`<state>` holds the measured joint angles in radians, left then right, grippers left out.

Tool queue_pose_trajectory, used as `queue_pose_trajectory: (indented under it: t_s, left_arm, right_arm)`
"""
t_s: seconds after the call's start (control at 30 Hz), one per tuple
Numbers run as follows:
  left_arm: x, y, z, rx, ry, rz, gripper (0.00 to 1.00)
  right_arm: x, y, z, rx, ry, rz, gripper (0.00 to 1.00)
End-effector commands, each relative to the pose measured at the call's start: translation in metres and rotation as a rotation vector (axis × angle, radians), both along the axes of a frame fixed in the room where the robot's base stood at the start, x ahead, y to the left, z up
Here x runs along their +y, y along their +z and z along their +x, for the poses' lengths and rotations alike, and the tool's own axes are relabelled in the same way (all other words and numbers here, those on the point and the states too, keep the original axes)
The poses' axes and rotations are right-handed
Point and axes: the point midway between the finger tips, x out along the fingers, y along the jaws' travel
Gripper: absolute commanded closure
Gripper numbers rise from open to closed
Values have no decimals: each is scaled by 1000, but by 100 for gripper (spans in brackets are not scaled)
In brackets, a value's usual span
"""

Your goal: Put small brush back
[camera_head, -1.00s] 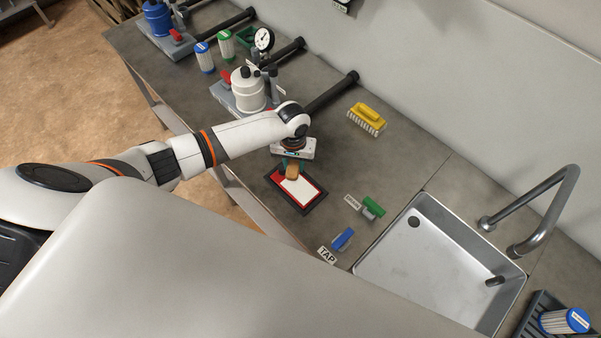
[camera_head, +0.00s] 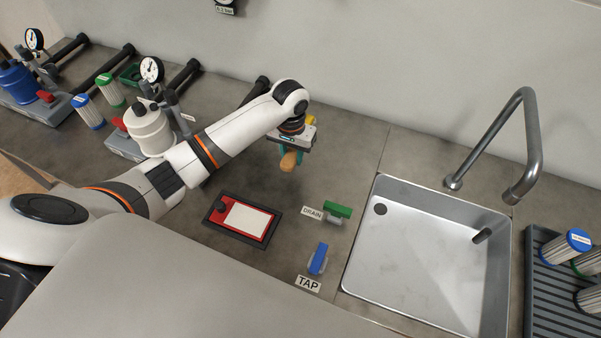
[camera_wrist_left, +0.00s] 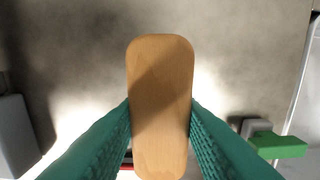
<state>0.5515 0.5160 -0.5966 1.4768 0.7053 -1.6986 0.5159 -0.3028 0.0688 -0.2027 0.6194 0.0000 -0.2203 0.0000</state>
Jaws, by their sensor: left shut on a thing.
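My left gripper (camera_head: 292,151) is shut on the small brush (camera_head: 288,162), whose tan wooden body shows between and below the fingers. In the left wrist view the wooden body (camera_wrist_left: 160,105) stands lengthwise between the two green fingers, and no bristles show. The gripper holds it above the grey counter, behind the red tray and left of the sink. A yellow brush (camera_head: 311,119) is mostly hidden behind the gripper. My right gripper is not in view.
A black-rimmed red tray (camera_head: 214,227) with a white pad lies in front. The green DRAIN lever (camera_head: 338,210) and blue TAP lever (camera_head: 318,258) stand left of the sink (camera_head: 430,285). A white filter housing (camera_head: 148,130) stands left. Counter between tray and gripper is clear.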

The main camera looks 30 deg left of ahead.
Motion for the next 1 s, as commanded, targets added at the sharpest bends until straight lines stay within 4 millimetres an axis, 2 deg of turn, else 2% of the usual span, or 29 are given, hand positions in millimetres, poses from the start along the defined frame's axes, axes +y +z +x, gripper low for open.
queue_pose_trajectory:
  t_s: [0.1, 0.27, 0.5, 0.93, 0.97, 1.0]
  left_arm:
    - [0, -20, 0, 2, 1, 2, 89]
    - [0, -36, 0, 1, 1, 0, 89]
    - [0, -68, 0, 1, 2, 2, 89]
    - [0, -76, 0, -1, 1, 1, 89]
    - [0, -75, 0, -1, 1, 1, 63]
    - [0, -75, 0, -1, 1, 1, 56]
  right_arm:
    - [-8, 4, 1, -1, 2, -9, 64]
    - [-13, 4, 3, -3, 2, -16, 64]
    - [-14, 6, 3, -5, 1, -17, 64]
    - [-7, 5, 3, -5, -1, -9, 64]
    - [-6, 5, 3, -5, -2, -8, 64]
    - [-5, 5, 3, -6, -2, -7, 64]
